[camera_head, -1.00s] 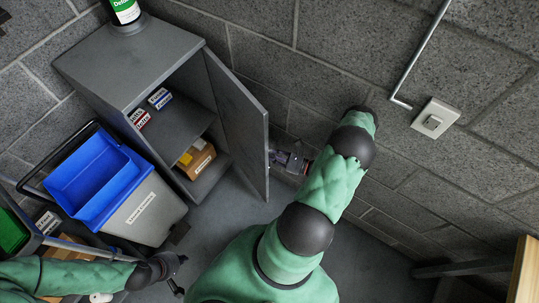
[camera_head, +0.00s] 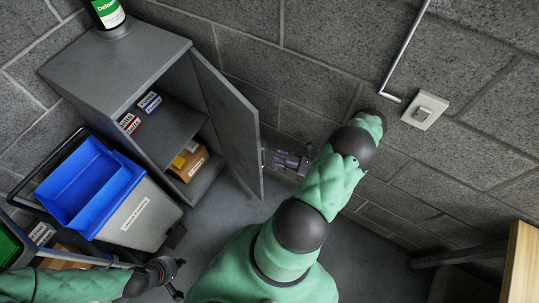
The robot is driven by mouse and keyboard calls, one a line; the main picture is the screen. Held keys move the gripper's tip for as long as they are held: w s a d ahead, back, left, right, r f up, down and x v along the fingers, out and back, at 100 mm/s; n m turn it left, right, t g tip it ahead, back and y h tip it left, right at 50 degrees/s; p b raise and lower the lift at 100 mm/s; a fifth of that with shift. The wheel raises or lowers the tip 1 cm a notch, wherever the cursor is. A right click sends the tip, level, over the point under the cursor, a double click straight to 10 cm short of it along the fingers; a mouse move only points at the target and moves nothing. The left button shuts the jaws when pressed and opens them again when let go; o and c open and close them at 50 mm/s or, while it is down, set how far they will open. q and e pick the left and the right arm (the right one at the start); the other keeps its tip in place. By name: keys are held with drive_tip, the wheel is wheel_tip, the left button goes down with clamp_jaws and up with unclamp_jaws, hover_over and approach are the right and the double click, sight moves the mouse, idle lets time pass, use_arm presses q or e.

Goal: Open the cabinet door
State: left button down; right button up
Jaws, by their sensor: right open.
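The grey cabinet (camera_head: 110,68) stands against the block wall at the upper left. Its door (camera_head: 230,118) is swung wide open to the right, and the shelves inside show boxes and small labelled packs. My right gripper (camera_head: 276,158) is open beside the outer face of the door, low and near its free edge; I cannot tell whether it touches. My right arm reaches up from the bottom middle and bends back toward the door. My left gripper (camera_head: 178,278) is low at the lower left, in front of the grey bin, away from the cabinet; its fingers are too small to read.
A grey bin (camera_head: 140,215) with a blue tub (camera_head: 85,180) stands left of the cabinet's front. A bottle (camera_head: 108,14) stands on the cabinet top. A wall switch (camera_head: 424,110) and pipe are at the right. A wooden edge (camera_head: 522,265) shows at lower right. The floor between is clear.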

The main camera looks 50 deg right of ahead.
drive_tip(key=shift+v, duration=2.3)
